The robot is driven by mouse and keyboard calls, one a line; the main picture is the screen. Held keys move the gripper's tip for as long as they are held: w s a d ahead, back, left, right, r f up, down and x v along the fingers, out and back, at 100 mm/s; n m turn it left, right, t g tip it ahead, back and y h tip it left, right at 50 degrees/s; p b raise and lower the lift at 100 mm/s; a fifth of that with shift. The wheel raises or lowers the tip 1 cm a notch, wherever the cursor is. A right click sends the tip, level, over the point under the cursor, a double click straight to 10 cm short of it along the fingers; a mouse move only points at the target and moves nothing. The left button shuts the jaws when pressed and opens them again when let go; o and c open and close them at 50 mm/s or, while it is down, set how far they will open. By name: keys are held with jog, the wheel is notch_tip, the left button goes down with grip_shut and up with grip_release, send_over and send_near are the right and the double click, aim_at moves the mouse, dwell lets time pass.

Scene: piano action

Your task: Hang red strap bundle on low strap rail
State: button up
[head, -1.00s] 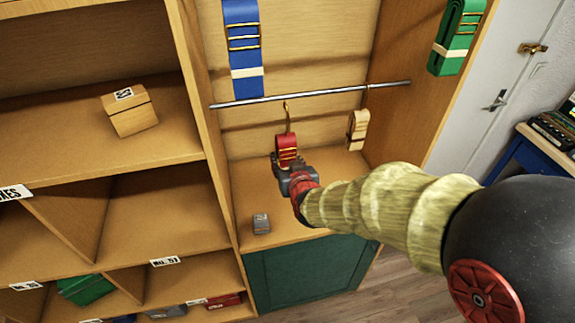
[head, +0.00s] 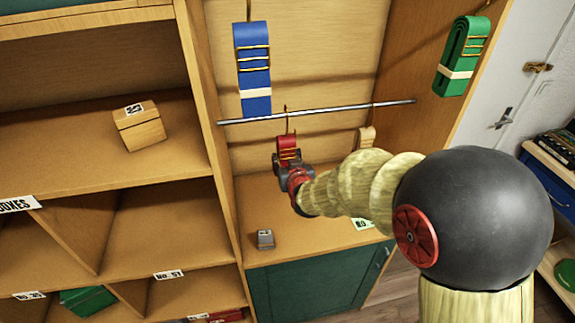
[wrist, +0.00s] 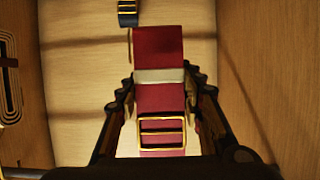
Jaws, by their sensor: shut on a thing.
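The red strap bundle (head: 287,148) hangs upright just under the low strap rail (head: 330,113), a thin metal bar across the cabinet bay. Its brass hook reaches up to the rail; I cannot tell whether it rests on it. My gripper (head: 288,163) is shut on the bundle's lower part. In the wrist view the red strap bundle (wrist: 158,98) shows a pale band and a brass buckle between the fingers of my gripper (wrist: 158,100). The hook's top is out of the wrist view.
A blue strap bundle (head: 253,70) hangs above the rail, and a green one (head: 463,55) hangs at the right wall. A tan bundle (head: 367,136) hangs on the rail's right. A small grey block (head: 265,239) sits on the shelf below. The rail's left part is clear.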

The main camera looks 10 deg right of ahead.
jog(key=shift+w+f+b, duration=1.3)
jog(key=shift+w+f, duration=0.1)
jog(key=shift+w, duration=0.3)
jog(key=o, duration=1.3)
jog(key=shift+c, duration=0.2)
jog(key=shift+o, duration=0.6)
jog(key=shift+f, duration=0.1)
jog(key=shift+s, duration=0.1)
jog(key=v, duration=1.2)
